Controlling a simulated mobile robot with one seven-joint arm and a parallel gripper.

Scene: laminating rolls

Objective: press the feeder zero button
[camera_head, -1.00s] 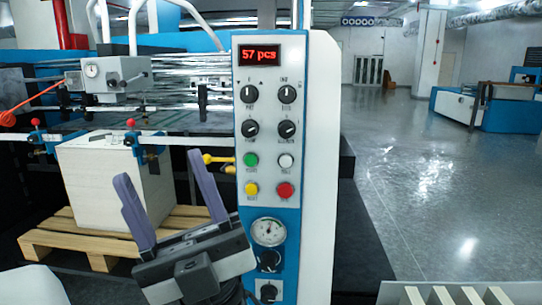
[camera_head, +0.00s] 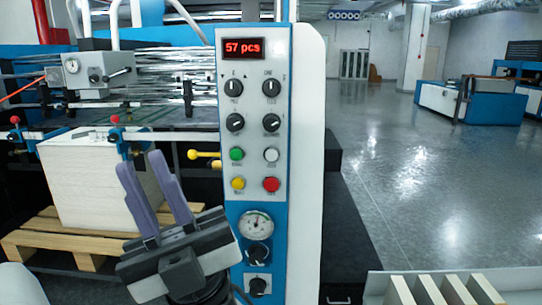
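The control panel (camera_head: 254,140) has a red display (camera_head: 246,47) reading "57 pcs". Below its knobs are a green button (camera_head: 237,154), a white button (camera_head: 271,155), a yellow button (camera_head: 238,183) and a red button (camera_head: 271,184). Their labels are too small to read, so I cannot tell which one is feeder zero. My gripper (camera_head: 140,163) is in front of the machine, left of and below the buttons, with its fingers pointing up.
A paper stack (camera_head: 90,185) stands on a wooden pallet (camera_head: 60,240) at left. A gauge (camera_head: 256,224) and lower knobs sit under the buttons. Open floor (camera_head: 420,190) lies to the right.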

